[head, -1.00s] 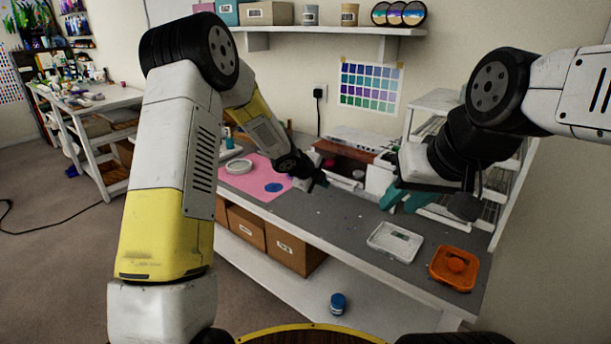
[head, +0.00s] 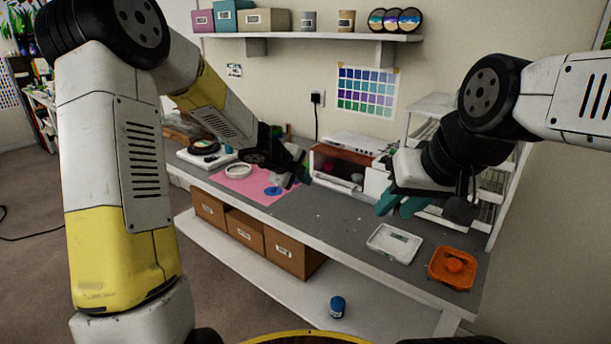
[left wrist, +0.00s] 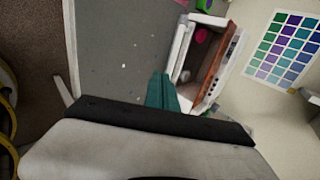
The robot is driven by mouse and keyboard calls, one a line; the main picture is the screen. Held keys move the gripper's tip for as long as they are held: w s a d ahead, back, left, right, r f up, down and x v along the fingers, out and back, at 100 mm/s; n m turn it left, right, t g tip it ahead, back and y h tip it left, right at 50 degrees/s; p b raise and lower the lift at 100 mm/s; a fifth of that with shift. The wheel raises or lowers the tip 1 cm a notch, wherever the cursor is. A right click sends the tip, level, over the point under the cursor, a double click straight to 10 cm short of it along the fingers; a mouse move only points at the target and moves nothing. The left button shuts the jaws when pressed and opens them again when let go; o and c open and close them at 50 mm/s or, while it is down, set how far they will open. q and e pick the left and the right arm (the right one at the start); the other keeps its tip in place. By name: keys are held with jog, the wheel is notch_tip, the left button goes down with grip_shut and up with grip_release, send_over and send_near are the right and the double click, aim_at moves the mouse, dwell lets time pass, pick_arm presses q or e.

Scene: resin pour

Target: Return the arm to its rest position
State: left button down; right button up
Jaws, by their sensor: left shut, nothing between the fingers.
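My left arm reaches in from the left over the workbench. Its gripper (head: 293,178) hangs in the air between the pink mat and the open-fronted box, holding nothing. In the left wrist view its teal fingers (left wrist: 160,90) are pressed together over the grey bench top.
A pink mat (head: 236,185) holds a white ring (head: 238,170) and a blue disc (head: 272,191). A white tray (head: 394,251) and an orange container (head: 452,268) lie front right.

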pick_arm(q)
jog(key=s+a+r+n+t+y, duration=0.1)
jog(key=s+a+r+n+y, duration=0.6)
jog(key=s+a+r+n, duration=0.75)
jog(key=s+d+f+n+g+h, duration=0.1)
jog(key=s+d+n+g+h, duration=0.1)
jog(key=s+n, duration=0.8)
jog(key=s+h, duration=0.1)
jog(key=s, duration=0.7)
jog(key=shift+s+h, duration=0.2)
jog(key=shift+h, duration=0.1)
jog(key=shift+f, duration=0.1)
